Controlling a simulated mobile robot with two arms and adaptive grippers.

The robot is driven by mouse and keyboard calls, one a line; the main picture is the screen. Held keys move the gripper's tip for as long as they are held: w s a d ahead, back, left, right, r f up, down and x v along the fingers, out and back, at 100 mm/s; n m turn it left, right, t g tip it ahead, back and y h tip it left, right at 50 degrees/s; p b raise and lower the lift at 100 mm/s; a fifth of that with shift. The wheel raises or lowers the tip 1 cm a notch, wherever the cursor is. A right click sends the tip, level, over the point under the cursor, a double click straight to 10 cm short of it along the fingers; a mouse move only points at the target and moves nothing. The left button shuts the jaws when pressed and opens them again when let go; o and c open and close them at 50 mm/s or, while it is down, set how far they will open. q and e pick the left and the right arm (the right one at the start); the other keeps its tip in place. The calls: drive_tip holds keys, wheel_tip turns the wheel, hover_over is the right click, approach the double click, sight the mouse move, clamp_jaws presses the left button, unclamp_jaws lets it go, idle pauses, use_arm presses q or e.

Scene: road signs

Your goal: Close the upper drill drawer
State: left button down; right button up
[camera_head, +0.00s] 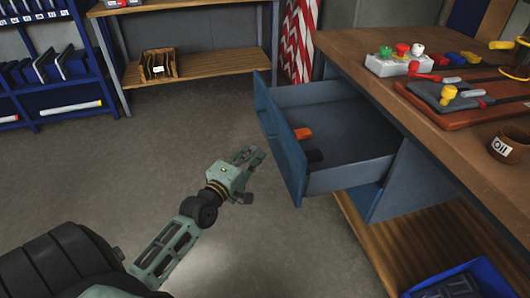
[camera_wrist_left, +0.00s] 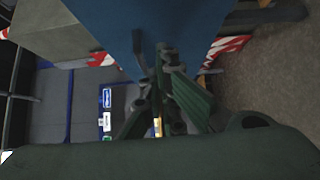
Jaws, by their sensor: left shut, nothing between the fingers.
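The upper drawer (camera_head: 279,140) is pulled far out of the wooden workbench (camera_head: 400,50). It has a blue front panel and a grey inside. An orange-and-black drill (camera_head: 303,133) lies partly visible inside, near the front; the panel hides some of it. My left gripper (camera_head: 252,158) is shut and empty, in front of the panel and a little to its left. In the left wrist view the blue panel (camera_wrist_left: 145,25) fills the top middle, just beyond the shut fingertips (camera_wrist_left: 162,50). I cannot tell if they touch it. My right gripper is not in view.
A blue lower front (camera_head: 365,200) shows under the drawer. A wooden lower shelf (camera_head: 400,245) holds a blue crate (camera_head: 480,280). Tools, a button box (camera_head: 400,64) and a brown mug (camera_head: 509,146) stand on the bench top. The grey floor left of the drawer is clear.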

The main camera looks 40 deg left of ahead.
use_arm(q)
drive_tip(key=w+d, duration=0.2)
drive_tip(key=w, duration=0.1)
drive_tip(key=shift+w+d, duration=0.1)
drive_tip(key=shift+d, duration=0.2)
